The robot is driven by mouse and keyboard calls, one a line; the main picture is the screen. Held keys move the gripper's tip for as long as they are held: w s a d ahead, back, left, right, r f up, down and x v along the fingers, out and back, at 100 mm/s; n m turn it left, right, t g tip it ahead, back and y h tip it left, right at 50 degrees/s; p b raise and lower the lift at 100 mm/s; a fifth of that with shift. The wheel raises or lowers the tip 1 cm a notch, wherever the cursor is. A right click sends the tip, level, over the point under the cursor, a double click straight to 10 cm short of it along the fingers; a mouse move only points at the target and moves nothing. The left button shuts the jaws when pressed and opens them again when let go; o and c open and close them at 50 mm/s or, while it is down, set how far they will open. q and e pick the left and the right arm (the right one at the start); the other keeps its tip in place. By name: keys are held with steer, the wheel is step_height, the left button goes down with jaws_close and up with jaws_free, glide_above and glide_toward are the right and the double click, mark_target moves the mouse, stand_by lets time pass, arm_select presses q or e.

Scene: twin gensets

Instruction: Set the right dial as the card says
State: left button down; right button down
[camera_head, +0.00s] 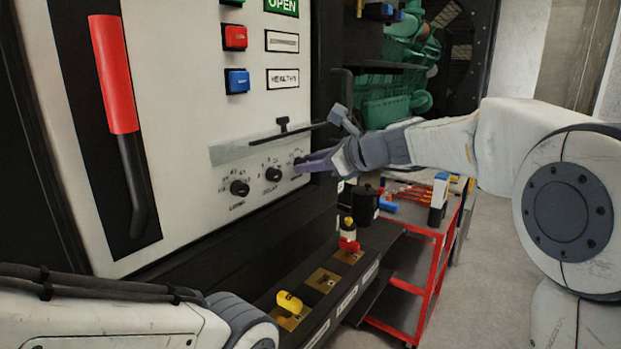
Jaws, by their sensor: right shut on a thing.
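On the pale panel, a row of black dials sits under a grey strip (235,150). The left dial (239,188) and the middle dial (272,174) show clearly with marks around them. The right dial (298,161) is mostly covered by my right gripper (307,164), which reaches in from the right and is shut on it. The dial's pointer and most of its scale are hidden, so its setting cannot be read. I cannot make out a readable card with a setting. My left arm shows at the lower left, but its gripper is out of view.
A large red-handled lever (115,75) is at the panel's left. Red (235,37) and blue (237,81) buttons sit above the dials. Below, a ledge holds a yellow piece (289,303) and a red piece (349,244). A red cart (437,270) stands at right; floor beyond is clear.

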steer(key=shift+s+a+f+n+t+y+b, duration=0.2)
steer(key=shift+n+t+b, duration=1)
steer(key=shift+n+b, duration=2.95)
steer(key=shift+w+d+f+n+t+y+b, duration=0.2)
steer(key=shift+n+t+b, duration=1.15)
steer(key=shift+b, duration=5.4)
steer(key=shift+s+a+f+n+t+y+b, duration=0.2)
steer(key=shift+n+t+b, duration=0.85)
steer(key=shift+n+b, duration=3.15)
steer(key=m+b, duration=0.2)
steer(key=shift+d+f+m, duration=0.1)
steer(key=shift+m, duration=0.2)
steer(key=c, duration=0.6)
jaws_free()
steer(key=shift+b, duration=0.3)
